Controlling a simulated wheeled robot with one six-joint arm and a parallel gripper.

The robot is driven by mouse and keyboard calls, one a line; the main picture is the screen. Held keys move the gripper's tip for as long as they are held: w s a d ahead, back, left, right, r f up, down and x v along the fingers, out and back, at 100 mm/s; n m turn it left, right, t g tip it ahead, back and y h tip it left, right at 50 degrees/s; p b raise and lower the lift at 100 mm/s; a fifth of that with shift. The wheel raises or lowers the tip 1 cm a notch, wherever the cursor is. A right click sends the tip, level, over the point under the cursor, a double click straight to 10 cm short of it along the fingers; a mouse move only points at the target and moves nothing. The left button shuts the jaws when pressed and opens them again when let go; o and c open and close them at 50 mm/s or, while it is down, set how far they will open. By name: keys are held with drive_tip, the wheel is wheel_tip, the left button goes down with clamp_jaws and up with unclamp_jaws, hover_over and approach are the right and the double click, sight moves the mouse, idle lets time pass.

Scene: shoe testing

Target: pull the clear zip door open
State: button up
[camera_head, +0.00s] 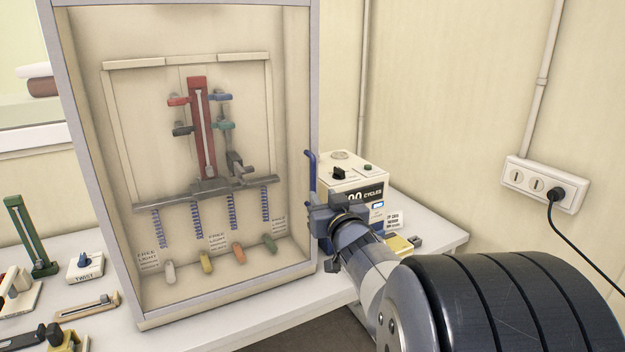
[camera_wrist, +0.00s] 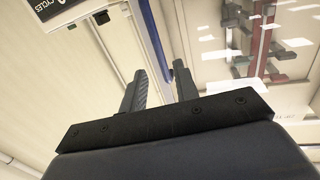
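The clear door (camera_head: 120,110) is a see-through panel in a grey frame across the front of the tall test cabinet, and it looks shut. A blue upright handle (camera_head: 311,165) is at its right edge; it also shows in the wrist view (camera_wrist: 153,38). My gripper (camera_head: 318,203) is at the lower part of this handle, on the cabinet's right side. In the wrist view, my gripper (camera_wrist: 160,76) has its two dark fingers apart, with the blue handle's end in the gap between the tips. I cannot tell whether either finger touches it.
A white cycle-counter box (camera_head: 352,184) stands close behind my gripper. Behind the panel are a red upright gauge (camera_head: 201,130) and several blue springs. A wall socket (camera_head: 545,184) is at right.

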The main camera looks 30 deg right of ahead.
sight(314, 183)
drive_tip(key=w, duration=0.3)
drive_tip(key=w+d+p, duration=0.1)
drive_tip(key=w, duration=0.5)
drive_tip(key=shift+d+p, duration=0.3)
drive_tip(key=shift+p, duration=0.05)
clamp_jaws()
